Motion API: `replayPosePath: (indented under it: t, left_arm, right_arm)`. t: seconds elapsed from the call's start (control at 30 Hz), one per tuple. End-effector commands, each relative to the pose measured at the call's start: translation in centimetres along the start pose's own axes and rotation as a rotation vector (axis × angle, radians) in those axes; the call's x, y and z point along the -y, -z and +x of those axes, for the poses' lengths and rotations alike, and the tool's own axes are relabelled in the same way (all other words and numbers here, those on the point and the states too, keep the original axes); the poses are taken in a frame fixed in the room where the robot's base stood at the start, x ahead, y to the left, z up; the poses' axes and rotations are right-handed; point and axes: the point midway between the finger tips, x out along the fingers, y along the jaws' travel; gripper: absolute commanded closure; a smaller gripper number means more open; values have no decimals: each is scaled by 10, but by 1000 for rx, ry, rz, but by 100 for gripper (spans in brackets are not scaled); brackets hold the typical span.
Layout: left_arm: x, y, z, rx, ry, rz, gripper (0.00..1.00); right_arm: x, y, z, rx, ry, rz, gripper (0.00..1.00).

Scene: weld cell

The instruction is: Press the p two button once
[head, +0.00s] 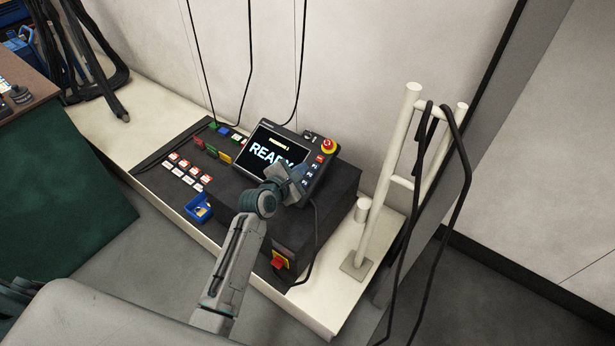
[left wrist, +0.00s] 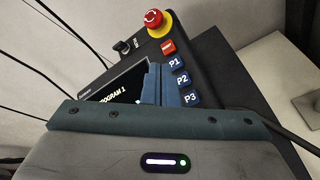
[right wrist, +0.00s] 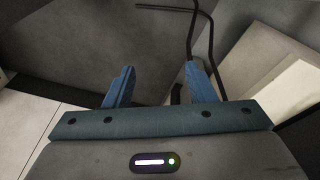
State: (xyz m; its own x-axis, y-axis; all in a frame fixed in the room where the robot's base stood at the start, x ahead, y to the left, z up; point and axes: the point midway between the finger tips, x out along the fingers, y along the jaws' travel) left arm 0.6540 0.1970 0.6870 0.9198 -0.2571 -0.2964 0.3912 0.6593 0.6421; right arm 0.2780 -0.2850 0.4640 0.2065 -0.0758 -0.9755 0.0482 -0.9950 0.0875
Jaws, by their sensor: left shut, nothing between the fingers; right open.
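My left gripper (head: 300,174) is shut and empty, over the pendant beside these buttons. In the left wrist view its blue fingers (left wrist: 160,70) appear just left of P1 and P2; I cannot tell whether they touch. My right gripper (right wrist: 160,70) is open and empty, away from the panel.
A red emergency stop (head: 328,146) and a small red button (left wrist: 168,46) sit above P1. The black console (head: 235,185) carries rows of red and white buttons and a blue tray (head: 199,208). A white pipe stand (head: 383,190) with black cables stands to the right.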

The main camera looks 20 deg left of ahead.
Motion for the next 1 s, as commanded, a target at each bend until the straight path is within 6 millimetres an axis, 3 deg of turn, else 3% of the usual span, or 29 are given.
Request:
replayPosePath:
  t: [0.5, 1.0]
  left_arm:
    - [16, 16, 22, 1, 1, 0, 100]
    - [18, 17, 24, 1, 1, 0, 100]
  right_arm:
    - [0, 22, -63, -47, -4, -8, 50]
    - [7, 25, -78, -52, -12, -9, 50]
